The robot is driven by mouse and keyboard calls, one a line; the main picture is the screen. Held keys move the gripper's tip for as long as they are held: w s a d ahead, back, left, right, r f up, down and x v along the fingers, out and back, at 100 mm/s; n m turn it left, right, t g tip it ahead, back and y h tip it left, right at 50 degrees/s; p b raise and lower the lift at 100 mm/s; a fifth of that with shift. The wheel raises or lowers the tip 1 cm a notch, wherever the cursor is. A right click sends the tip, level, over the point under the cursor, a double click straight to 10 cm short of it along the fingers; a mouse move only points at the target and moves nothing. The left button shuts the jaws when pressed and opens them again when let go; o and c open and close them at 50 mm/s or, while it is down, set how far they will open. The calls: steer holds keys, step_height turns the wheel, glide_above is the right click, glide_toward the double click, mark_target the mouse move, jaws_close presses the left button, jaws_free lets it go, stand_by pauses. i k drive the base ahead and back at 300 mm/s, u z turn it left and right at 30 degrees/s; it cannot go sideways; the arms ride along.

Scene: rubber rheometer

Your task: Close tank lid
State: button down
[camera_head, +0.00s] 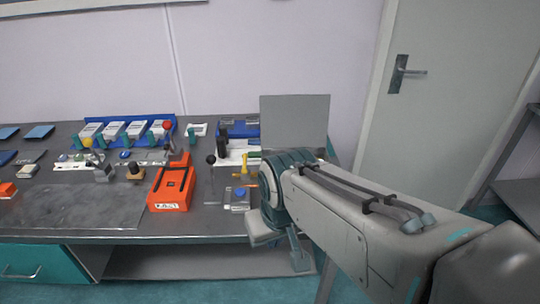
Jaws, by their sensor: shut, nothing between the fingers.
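A flat grey panel (295,118), which looks like the tank lid, stands upright at the right rear of the bench. It is open, with its lower edge and the tank body under it largely hidden behind my arm. My arm reaches in from the lower right. My gripper (299,260) points down in front of the bench's front edge, below and nearer than the panel. It is shut and empty, and apart from the panel in the picture.
An orange tray (172,188) lies on the dark bench (75,209), left of a black-knobbed lever (211,160). A red-knobbed lever (168,126) and a blue rack with several white units (128,127) stand behind. A door (430,120) is at right.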

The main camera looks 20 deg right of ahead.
mark_target(287, 120)
steer(key=z, duration=0.3)
steer(key=k, duration=0.1)
steer(key=z, duration=0.25)
steer(key=i, duration=0.75)
steer(key=z, duration=0.45)
